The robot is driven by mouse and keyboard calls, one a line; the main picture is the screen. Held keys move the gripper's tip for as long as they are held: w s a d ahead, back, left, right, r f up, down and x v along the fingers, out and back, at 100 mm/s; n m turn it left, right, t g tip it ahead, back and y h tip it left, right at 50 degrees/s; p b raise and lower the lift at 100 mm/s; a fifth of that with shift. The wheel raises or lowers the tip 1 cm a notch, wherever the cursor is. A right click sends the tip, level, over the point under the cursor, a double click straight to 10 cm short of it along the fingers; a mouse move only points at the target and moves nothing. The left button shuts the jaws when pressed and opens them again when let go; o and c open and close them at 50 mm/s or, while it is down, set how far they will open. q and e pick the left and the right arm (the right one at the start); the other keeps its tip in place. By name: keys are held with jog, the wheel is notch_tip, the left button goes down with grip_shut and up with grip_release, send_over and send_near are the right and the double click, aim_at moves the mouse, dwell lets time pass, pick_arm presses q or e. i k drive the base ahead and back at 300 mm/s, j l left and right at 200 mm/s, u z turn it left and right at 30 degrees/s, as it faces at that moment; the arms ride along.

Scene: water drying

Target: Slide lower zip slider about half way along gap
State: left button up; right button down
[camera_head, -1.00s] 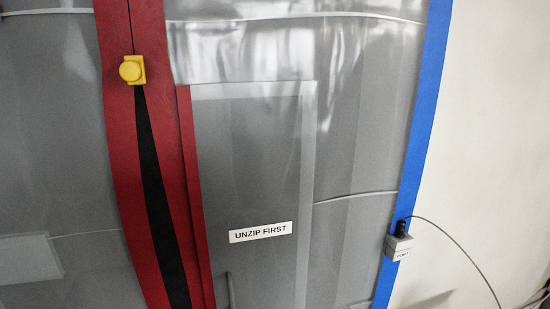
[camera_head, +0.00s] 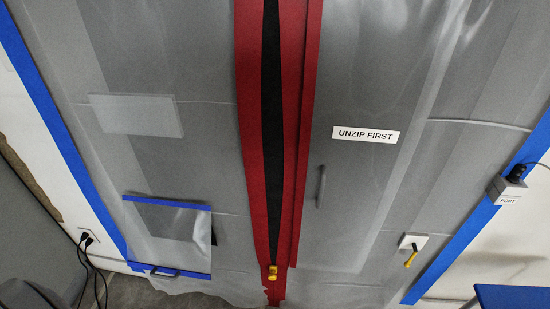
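The lower zip slider (camera_head: 272,272) is a small yellow piece near the bottom of the red zip strip (camera_head: 247,150), close to the floor. Above it the zip is parted in a long, narrow black gap (camera_head: 271,110) that runs up out of the top of the view and tapers down to the slider. The upper slider is out of view now. Neither of my grippers shows in the view.
A grey plastic sheet carries an "UNZIP FIRST" label (camera_head: 366,135) and a grey handle (camera_head: 321,187). A blue-edged flap (camera_head: 168,235) is at lower left. A grey port box (camera_head: 508,188) and a yellow-handled item (camera_head: 411,257) are at right. A blue surface (camera_head: 512,296) fills the lower right corner.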

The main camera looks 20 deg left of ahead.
aim_at(273, 269)
jog(key=u, duration=0.75)
